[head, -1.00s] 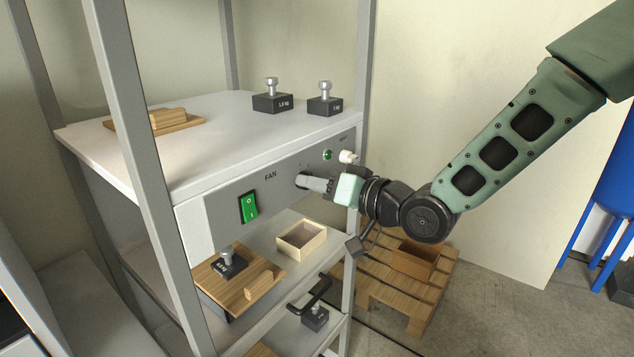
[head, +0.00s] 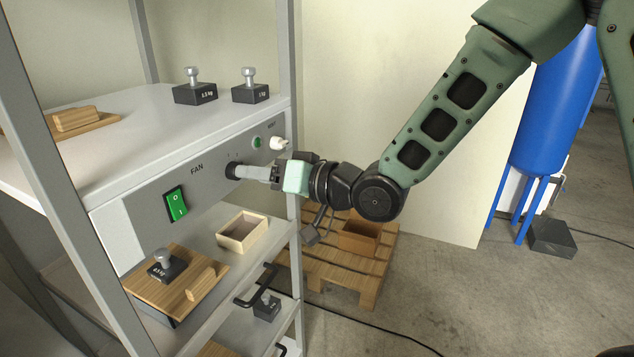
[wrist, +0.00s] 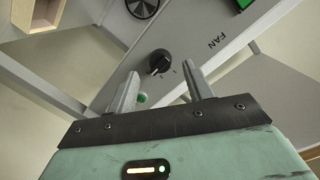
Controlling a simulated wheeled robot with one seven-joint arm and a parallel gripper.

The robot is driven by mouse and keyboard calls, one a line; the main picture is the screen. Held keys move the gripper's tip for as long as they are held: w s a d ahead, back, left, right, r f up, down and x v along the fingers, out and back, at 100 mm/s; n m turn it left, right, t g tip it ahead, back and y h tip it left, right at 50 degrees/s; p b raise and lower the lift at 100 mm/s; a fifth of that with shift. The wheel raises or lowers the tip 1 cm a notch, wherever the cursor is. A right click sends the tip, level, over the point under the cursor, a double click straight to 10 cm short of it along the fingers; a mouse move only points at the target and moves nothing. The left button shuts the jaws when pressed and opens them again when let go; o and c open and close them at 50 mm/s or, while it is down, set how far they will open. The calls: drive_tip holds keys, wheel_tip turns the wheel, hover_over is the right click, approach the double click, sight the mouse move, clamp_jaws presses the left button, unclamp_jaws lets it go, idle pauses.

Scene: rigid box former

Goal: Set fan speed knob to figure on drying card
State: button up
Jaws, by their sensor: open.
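The fan speed knob (wrist: 160,62) is a round black knob in the wrist view. A pale mark shows on it, and small marks beside it are too small to read. In the head view the knob (head: 231,171) sits on the grey fan panel (head: 145,214), right of the word FAN. My gripper (head: 243,172) is at the panel in front of it. In the wrist view my gripper (wrist: 164,80) is open, its two fingers apart with the knob beyond and between their tips; I cannot tell any touch. I see no drying card.
A green rocker switch (head: 176,204), a green lamp (head: 257,143) and a white plug (head: 279,143) are on the panel. Two weights (head: 195,92) stand on top. Below are an open wooden box (head: 242,232) and a board with a weight (head: 166,266). A post (head: 289,75) stands right.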

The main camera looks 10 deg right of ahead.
drive_tip(key=b+v, duration=0.9)
drive_tip(key=v, duration=0.5)
drive_tip(key=shift+b, duration=0.3)
drive_tip(key=shift+d, duration=0.15)
